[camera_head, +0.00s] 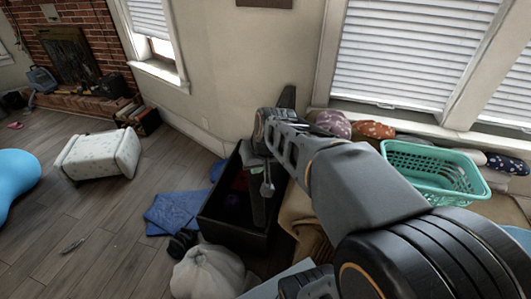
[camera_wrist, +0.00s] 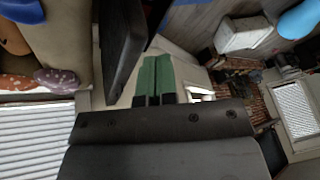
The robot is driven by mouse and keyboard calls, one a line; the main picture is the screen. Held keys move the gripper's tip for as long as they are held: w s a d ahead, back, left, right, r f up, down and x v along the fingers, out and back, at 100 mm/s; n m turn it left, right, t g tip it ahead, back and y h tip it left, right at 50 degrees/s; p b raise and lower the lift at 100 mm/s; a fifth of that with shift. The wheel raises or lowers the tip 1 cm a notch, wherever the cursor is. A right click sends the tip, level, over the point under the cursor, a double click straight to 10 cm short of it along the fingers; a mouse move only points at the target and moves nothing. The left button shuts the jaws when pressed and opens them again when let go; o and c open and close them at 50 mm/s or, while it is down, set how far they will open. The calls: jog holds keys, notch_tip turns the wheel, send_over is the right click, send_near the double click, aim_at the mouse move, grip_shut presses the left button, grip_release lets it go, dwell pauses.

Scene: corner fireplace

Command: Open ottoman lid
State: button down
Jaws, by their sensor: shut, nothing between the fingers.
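The ottoman appears to be the dark, long box (camera_head: 232,222) in the middle of the head view. Its top is open, and dark red and blue things show inside. A dark upright panel (camera_head: 287,97), seemingly its raised lid, shows behind my arm; most of it is hidden. A dark panel (camera_wrist: 121,42), probably the same lid, stands close to the left of my fingers in the wrist view. My gripper (camera_wrist: 153,62) has green fingers together with nothing between them. In the head view my arm reaches over the box and hides part of it.
A teal basket (camera_head: 434,171) and patterned cushions (camera_head: 373,129) are by the window on the right. A blue cloth (camera_head: 178,212) and a pale sack (camera_head: 207,272) lie beside the box.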

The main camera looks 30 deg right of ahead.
jog(key=w+d+f+m+t+b, duration=0.15)
jog(key=w+d+f, duration=0.25)
jog(key=d, duration=0.4)
jog(key=w+d+f+m+t+b, duration=0.1)
jog(key=w+d+f+m, duration=0.15)
jog(key=w+d, duration=0.4)
jog(key=w+d+f+m+t+b, duration=0.1)
jog(key=w+d+f+b, duration=0.3)
jog(key=d, duration=0.6)
jog(key=w+a+f+p, duration=0.4)
jog(key=w+f, duration=0.3)
jog(key=f, duration=0.1)
jog(key=shift+f+p, duration=0.2)
jog(key=shift+p, duration=0.15)
jog(key=shift+w+m+g, duration=0.1)
jog(key=shift+m+g, duration=0.15)
jog(key=shift+m, duration=0.05)
